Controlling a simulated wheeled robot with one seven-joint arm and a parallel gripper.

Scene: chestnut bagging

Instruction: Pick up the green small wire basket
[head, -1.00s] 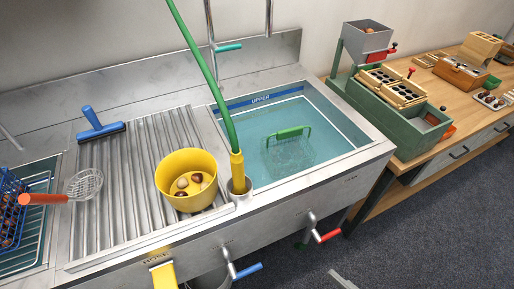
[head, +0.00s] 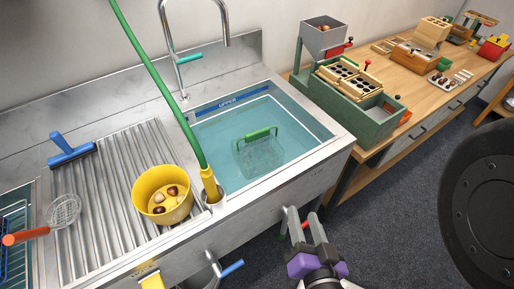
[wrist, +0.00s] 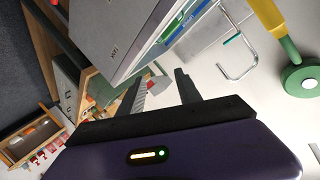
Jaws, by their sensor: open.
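The small wire basket (head: 260,158) with a green handle (head: 258,133) sits in the water of the basin labelled UPPER (head: 309,154). Its handle stands up, and its mesh body looks pale through the water. My gripper (head: 305,224) is open and empty in front of the sink's front face, low and to the right of the basket, apart from it. In the wrist view my gripper (wrist: 160,90) shows two spread fingers with nothing between them. I cannot make out the basket in the wrist view.
A yellow bowl (head: 150,205) with several chestnuts stands on the ribbed drainboard (head: 100,195). A green hose with a yellow nozzle (head: 210,186) and a tall faucet (head: 180,75) stand beside the basin. A wooden bench (head: 400,82) with a green machine (head: 355,125) is at right.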

